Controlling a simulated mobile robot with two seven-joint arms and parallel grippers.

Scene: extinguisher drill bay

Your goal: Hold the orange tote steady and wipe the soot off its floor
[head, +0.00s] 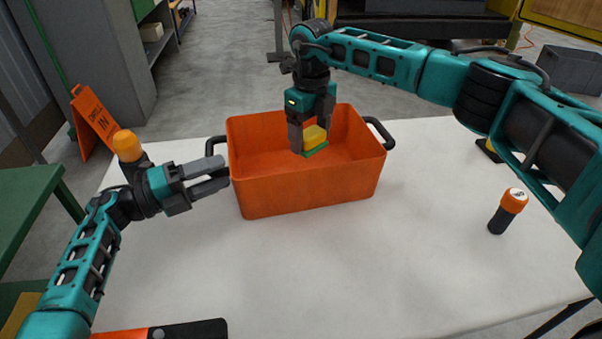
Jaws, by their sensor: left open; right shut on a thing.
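The orange tote (310,193) stands on the white table, with a black handle at its left end and another at its right end. My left gripper (228,176) is open beside the tote's left wall, its fingers pointing at the wall just below the left handle (215,144). I cannot tell whether they touch it. My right gripper (311,143) points down into the tote and is shut on a yellow sponge (315,137) with a green underside. The near wall hides most of the tote's floor, so no soot shows and I cannot tell whether the sponge touches the floor.
The white table (300,270) is clear in front of the tote. Another orange-topped dark object (128,146) stands behind my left wrist. An orange and black item (185,329) lies at the front edge. A yellow-black object (489,149) sits at the back right.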

